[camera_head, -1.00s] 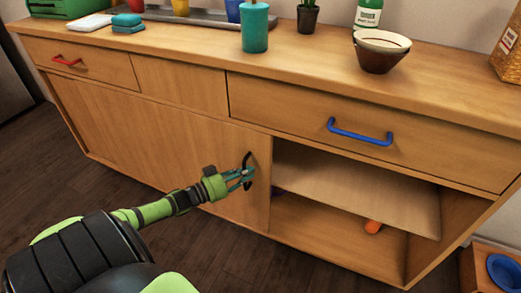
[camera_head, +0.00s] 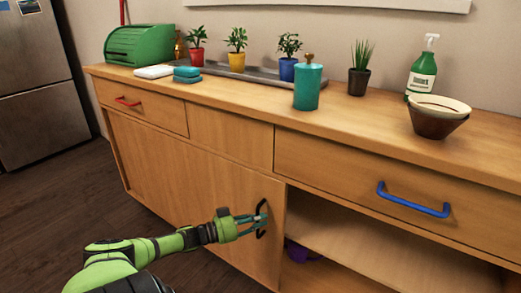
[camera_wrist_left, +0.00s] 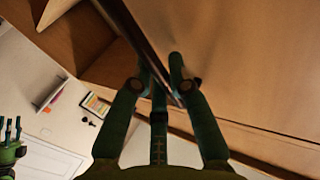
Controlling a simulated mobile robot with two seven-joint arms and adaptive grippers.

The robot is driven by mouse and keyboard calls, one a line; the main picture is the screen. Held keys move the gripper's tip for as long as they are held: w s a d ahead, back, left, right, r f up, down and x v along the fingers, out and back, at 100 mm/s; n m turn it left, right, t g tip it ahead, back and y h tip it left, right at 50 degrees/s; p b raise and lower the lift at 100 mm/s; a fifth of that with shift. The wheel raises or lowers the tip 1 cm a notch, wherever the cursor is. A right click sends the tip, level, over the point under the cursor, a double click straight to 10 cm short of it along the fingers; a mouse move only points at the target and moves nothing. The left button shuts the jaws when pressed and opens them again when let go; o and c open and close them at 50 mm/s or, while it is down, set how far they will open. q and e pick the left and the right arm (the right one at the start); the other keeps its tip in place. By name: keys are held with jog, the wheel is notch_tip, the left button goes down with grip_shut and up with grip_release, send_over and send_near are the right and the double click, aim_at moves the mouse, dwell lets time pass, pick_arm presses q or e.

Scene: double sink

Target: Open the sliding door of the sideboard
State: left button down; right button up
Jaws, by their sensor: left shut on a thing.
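The wooden sideboard (camera_head: 230,132) fills the middle and right of the head view. Its sliding door (camera_head: 170,175) is a plain wood panel at the left, with the compartment to its right open. A dark curved handle (camera_head: 261,218) stands near the door's right edge. My left gripper (camera_head: 258,219) is shut on that handle. In the left wrist view the handle (camera_wrist_left: 146,40) runs as a dark bar between the fingers (camera_wrist_left: 168,95), with the wood panel beside it.
The open compartment holds a shelf (camera_head: 370,250) and a purple thing (camera_head: 300,252) below it. Above are drawers with a red handle (camera_head: 128,101) and a blue handle (camera_head: 413,199). Floor is free at left.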

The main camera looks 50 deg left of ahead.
pick_arm(q)
jog(key=c, duration=1.4)
grip_release()
jog(key=shift+c, duration=0.2)
jog(key=shift+s, duration=0.1)
jog(key=v, duration=1.1)
jog(key=shift+s, duration=0.35)
jog(key=shift+a, duration=0.15)
